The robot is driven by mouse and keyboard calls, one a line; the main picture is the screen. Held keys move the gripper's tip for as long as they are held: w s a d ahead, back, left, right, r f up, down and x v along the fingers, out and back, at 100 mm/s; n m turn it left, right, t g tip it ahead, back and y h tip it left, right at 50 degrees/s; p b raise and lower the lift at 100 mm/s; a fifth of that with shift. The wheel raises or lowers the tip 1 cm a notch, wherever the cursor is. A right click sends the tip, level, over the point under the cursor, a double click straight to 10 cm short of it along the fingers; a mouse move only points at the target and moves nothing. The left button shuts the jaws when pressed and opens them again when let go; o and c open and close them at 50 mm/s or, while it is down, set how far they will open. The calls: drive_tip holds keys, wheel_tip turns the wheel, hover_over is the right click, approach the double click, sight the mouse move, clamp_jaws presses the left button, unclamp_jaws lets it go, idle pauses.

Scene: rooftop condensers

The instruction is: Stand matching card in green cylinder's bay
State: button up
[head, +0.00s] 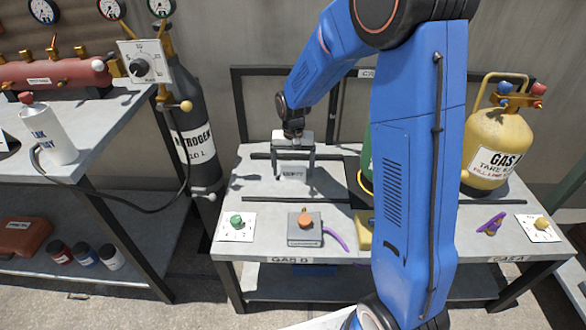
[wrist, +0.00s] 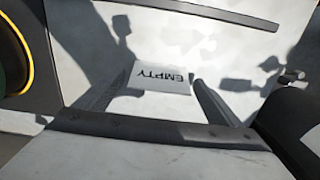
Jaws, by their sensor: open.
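My gripper (head: 294,176) points down over the left part of the table. Its fingers are apart, one on each side of a small white card (head: 292,172) marked EMPTY. In the wrist view the card (wrist: 160,78) lies between the two open fingers (wrist: 163,72), its print upside down. I cannot tell whether the fingers touch it. The green cylinder (head: 366,165) is mostly hidden behind my blue arm; a sliver with a yellow ring shows. In the wrist view a dark, yellow-ringed edge (wrist: 20,45) shows at far left.
A yellow gas cylinder (head: 496,142) stands at the table's right. Dark rails (head: 290,200) cross the tabletop. A green knob (head: 236,220), an orange-knobbed block (head: 305,228) and a purple tag (head: 490,224) sit along the front. A nitrogen cylinder (head: 190,120) stands left.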

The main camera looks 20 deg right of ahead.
sight(293, 166)
wheel_tip(293, 166, up, 12)
drive_tip(key=s+d+r+n+t, duration=0.1)
drive_tip(key=s+d+r, duration=0.1)
drive_tip(key=s+r, duration=0.45)
drive_tip(key=s+d+r+n+t, duration=0.1)
drive_tip(key=s+d+r, duration=0.15)
drive_tip(key=s, duration=0.65)
drive_tip(key=s+d+n+t, duration=0.1)
drive_tip(key=s+d+t, duration=0.1)
drive_tip(key=s, duration=1.6)
drive_tip(key=shift+d+n+t, duration=0.25)
drive_tip(key=shift+n+t, duration=0.05)
drive_tip(key=shift+t, duration=0.1)
idle(1.1)
